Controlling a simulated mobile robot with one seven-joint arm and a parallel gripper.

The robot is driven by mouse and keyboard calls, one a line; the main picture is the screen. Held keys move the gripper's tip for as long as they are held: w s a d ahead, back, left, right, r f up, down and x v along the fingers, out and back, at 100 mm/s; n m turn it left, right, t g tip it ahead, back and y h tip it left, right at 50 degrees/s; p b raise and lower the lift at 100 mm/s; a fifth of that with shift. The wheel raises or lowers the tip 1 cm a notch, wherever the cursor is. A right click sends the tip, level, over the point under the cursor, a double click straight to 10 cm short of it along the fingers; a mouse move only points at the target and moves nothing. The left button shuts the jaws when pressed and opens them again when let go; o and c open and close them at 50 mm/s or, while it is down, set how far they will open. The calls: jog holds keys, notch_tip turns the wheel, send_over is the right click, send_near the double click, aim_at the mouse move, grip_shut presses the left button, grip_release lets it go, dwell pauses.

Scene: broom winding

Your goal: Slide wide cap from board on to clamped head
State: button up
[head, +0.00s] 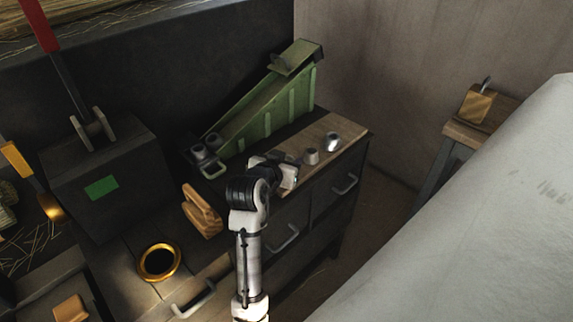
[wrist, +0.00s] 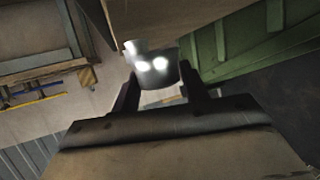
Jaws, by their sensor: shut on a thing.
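Small metal caps stand on the wooden board (head: 322,127) on the dark cabinet top: a pale grey one (head: 312,156) and a shiny one (head: 333,142). My gripper (head: 283,170) is low at the board's near left end, partly hidden by my own wrist. In the wrist view, its two fingers (wrist: 157,88) are shut on a shiny metal cap (wrist: 157,70). Another pale metal piece shows just behind that cap. I cannot tell by size which cap is the wide one. I cannot make out the clamped head for sure.
A green sloped chute (head: 270,110) stands right behind my gripper, with dark cylinders at its low end. A brown wooden piece (head: 202,210) and a gold-rimmed hole (head: 160,262) lie to the left. Drawer handles stick out in front. A large pale surface fills the lower right.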

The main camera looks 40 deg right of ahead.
notch_tip(320, 180, down, 2)
jog(key=shift+f+b, duration=0.15)
jog(key=shift+b, duration=0.35)
jog(key=shift+w+d+f, duration=0.1)
jog(key=shift+f, duration=0.25)
jog(key=shift+r, duration=0.1)
jog(key=shift+r, duration=0.1)
jog(key=o, duration=1)
jog(key=shift+f, duration=0.2)
jog(key=shift+c, duration=0.2)
jog(key=shift+f+b, duration=0.1)
jog(key=shift+b, duration=0.25)
